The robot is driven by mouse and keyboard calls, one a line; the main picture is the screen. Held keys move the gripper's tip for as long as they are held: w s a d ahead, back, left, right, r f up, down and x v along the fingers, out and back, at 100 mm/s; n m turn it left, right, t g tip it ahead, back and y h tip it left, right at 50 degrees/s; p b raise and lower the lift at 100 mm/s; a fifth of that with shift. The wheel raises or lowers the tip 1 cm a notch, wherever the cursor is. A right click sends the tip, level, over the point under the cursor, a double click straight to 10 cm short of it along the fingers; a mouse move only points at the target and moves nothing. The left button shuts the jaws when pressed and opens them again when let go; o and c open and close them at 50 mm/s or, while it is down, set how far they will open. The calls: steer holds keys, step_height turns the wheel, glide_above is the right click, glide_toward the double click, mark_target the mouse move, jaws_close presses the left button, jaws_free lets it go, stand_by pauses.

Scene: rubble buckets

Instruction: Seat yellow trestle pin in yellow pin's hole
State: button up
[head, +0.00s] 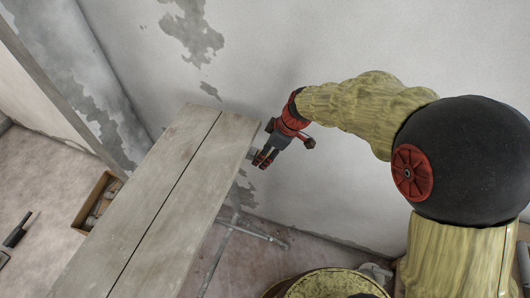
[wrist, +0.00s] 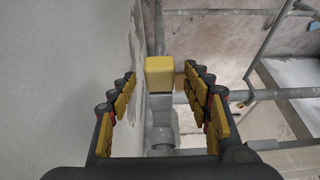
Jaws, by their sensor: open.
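A yellow block-shaped pin head (wrist: 159,73), which looks like the trestle pin, shows in the wrist view between my fingertips, with a gap at its left and little room at its right. My gripper (wrist: 158,80) is open around it; I cannot tell whether any finger touches it. A grey tube-like part (wrist: 161,128) shows below the yellow head. How far the pin sits in its hole is hidden. In the head view my gripper (head: 264,159) points down beside the right end of the plank top (head: 178,185), near the wall; the pin cannot be made out there.
Grey trestle tubes (head: 250,232) stand under the plank end, and tubes (wrist: 270,95) cross the right of the wrist view. The plastered wall (head: 300,45) is close behind. A wooden box (head: 88,205) lies left on the floor. A round yellow-rimmed bucket (head: 330,284) is at bottom.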

steer(key=v, duration=1.2)
steer(key=s+d+r+m+t+h, duration=0.2)
steer(key=s+d+r+m, duration=0.2)
steer(key=s+d+m, duration=0.3)
steer(key=s+d+r+m+t+h, duration=0.2)
steer(key=s+d+r+m, duration=0.2)
steer(key=s, duration=0.9)
steer(key=d+m, duration=0.3)
steer(key=shift+d+r, duration=0.25)
steer(key=shift+d, duration=0.05)
